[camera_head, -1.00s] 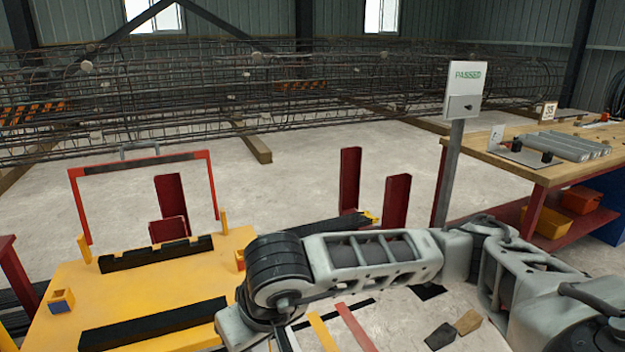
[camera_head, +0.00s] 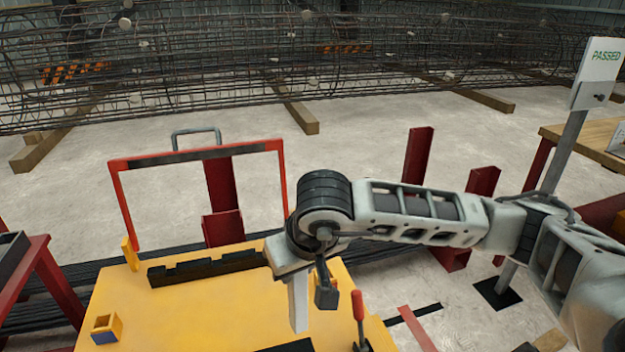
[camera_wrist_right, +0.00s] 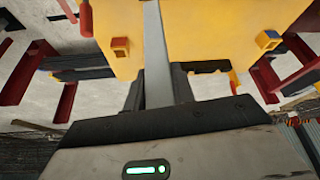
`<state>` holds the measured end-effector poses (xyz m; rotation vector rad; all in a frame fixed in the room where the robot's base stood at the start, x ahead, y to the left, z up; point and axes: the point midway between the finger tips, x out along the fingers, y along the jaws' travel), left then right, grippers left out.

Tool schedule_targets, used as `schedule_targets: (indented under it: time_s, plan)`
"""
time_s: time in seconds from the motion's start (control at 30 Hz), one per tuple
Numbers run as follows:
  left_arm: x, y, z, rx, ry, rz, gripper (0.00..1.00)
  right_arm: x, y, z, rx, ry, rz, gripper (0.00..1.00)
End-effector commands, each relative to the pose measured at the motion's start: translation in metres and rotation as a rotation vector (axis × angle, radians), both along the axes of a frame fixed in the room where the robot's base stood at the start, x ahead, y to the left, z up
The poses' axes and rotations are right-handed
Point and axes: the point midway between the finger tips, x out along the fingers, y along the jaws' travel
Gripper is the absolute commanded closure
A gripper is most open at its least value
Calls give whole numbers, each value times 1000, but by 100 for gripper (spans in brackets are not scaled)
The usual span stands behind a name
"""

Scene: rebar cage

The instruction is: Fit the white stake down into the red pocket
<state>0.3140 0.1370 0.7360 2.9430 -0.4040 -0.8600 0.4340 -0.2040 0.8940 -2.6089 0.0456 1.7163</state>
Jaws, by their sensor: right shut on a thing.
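My right gripper (camera_head: 309,281) is shut on the white stake (camera_head: 298,304), which hangs down from it over the right part of the yellow table. In the right wrist view the stake (camera_wrist_right: 158,55) runs up the picture between the fingers of the gripper (camera_wrist_right: 159,92). The stake's lower end appears apart from any pocket in the head view. My left gripper is not in view.
The yellow table (camera_head: 200,308) carries a black notched bar (camera_head: 207,267) and a small yellow-and-blue block (camera_head: 106,328). A red frame (camera_head: 118,205) stands behind it. A red-handled lever (camera_head: 358,308) stands close right of the stake. Dark red posts (camera_head: 418,160) stand beyond my arm.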

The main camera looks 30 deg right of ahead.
Motion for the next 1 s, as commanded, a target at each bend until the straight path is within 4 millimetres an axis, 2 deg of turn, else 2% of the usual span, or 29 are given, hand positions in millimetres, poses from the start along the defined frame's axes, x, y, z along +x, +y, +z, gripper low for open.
schedule_targets:
  time_s: [0.03,0.2,0.3,0.4,0.5,0.6,1.0]
  plan:
    - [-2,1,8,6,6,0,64,21,-11,11,2,-9,-30,100]
    - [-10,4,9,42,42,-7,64,85,-61,26,2,-18,-110,100]
    - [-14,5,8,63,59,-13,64,110,-93,27,2,-9,-150,100]
    - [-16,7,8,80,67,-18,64,124,-119,24,3,3,-179,100]
    - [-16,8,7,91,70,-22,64,131,-135,20,5,12,-194,100]
    - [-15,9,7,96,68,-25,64,133,-141,18,4,16,-200,100]
    - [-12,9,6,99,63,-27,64,132,-143,18,0,16,-202,100]
